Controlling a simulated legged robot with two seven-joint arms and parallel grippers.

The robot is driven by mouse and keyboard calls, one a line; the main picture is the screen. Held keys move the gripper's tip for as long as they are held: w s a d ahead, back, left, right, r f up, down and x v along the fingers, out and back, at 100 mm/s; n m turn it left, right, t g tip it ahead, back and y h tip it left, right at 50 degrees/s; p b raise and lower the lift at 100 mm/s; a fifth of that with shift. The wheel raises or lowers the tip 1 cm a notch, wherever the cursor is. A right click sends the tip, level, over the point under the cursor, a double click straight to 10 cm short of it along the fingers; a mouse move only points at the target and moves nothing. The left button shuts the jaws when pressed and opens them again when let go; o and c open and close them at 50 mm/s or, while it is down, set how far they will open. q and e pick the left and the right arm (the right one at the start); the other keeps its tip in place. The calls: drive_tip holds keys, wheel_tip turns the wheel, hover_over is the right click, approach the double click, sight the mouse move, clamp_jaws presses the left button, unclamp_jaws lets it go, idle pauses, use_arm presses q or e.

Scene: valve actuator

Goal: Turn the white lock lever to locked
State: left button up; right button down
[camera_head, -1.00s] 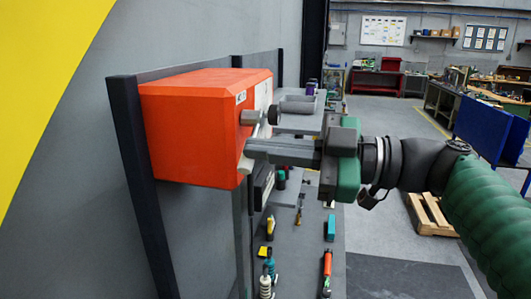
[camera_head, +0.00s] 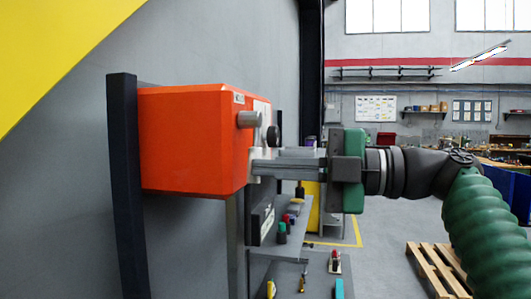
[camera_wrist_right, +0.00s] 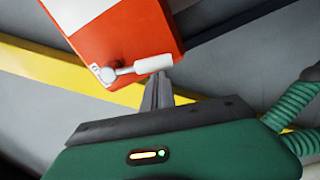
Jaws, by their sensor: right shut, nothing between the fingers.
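The orange valve actuator box (camera_head: 195,140) is mounted on a dark frame at left. Its front carries a grey cylinder (camera_head: 250,119) and a black knob (camera_head: 273,136). The white lock lever (camera_wrist_right: 153,64) shows clearly in the right wrist view, its handle pointing right from a silver pivot on the box. In the head view the lever is hard to make out near my fingertips. My right gripper (camera_head: 256,164) is shut and empty, its fingertips at the box's lower front edge. In the wrist view the fingertips (camera_wrist_right: 160,78) are just below the handle; contact is unclear. My left gripper is out of view.
A dark post (camera_head: 130,190) stands left of the box, against the grey wall. Below is a grey bench (camera_head: 315,285) with small tools. A wooden pallet (camera_head: 437,270) lies on the floor at right. The floor between is mostly clear.

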drive_tip(key=shift+w+d+f+n, duration=0.2)
drive_tip(key=shift+w+f+n, duration=0.1)
drive_tip(key=shift+w, duration=0.4)
drive_tip(key=shift+f, duration=0.1)
